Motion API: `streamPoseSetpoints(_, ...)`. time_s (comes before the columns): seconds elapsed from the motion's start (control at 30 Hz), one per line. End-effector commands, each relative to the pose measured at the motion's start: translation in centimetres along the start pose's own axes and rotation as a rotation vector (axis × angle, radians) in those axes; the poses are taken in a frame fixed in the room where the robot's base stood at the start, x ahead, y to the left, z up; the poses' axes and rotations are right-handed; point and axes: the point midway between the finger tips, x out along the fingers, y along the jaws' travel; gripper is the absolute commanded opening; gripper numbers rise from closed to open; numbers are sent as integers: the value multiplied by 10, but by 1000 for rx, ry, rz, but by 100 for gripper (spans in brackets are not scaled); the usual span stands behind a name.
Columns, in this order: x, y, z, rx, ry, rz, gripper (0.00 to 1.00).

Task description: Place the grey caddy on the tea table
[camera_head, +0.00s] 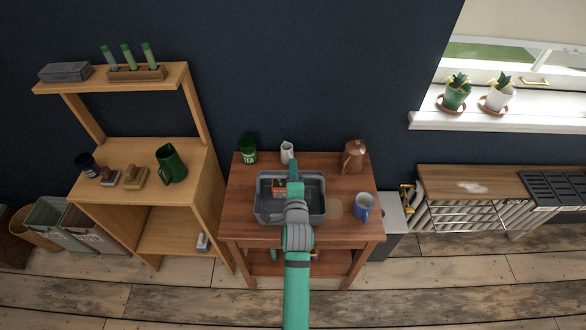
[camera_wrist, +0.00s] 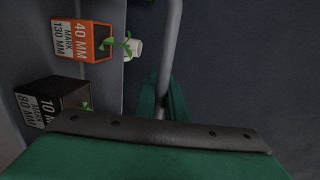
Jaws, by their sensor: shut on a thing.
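The grey caddy (camera_head: 262,212) is a rectangular tub over the middle of the reddish-brown tea table (camera_head: 355,228). I cannot tell whether its base touches the tabletop. Its grey handle (camera_wrist: 170,45) rises between my gripper's dark green fingers in the wrist view. My gripper (camera_head: 294,176) is shut on this handle, and my arm hides the caddy's middle. Inside the caddy are an orange box (camera_wrist: 82,40) and a black box (camera_wrist: 55,98), both with printed labels.
On the tea table, a green tea tin (camera_head: 248,150), a white jug (camera_head: 287,151) and a copper pot (camera_head: 354,157) stand behind the caddy. A blue mug (camera_head: 363,206) stands right. A wooden shelf (camera_head: 190,190) is close on the left.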

Motion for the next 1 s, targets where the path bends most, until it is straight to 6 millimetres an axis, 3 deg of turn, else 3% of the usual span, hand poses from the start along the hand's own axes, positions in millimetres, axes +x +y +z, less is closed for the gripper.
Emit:
streamPoseSetpoints(0.23, 0, 0, 0, 0, 0, -4, 0)
streamPoseSetpoints(0.27, 0, 1, 0, 0, 0, 0, 17)
streamPoseSetpoints(0.3, 0, 1, 0, 0, 0, 0, 27)
streamPoseSetpoints(0.33, 0, 1, 0, -1, 0, 0, 29)
streamPoseSetpoints(0.67, 0, -2, 0, -1, 0, -2, 29)
streamPoseSetpoints(0.87, -22, 0, 0, -1, 1, -1, 29)
streamPoseSetpoints(1.0, -49, 0, 0, -1, 0, 1, 29)
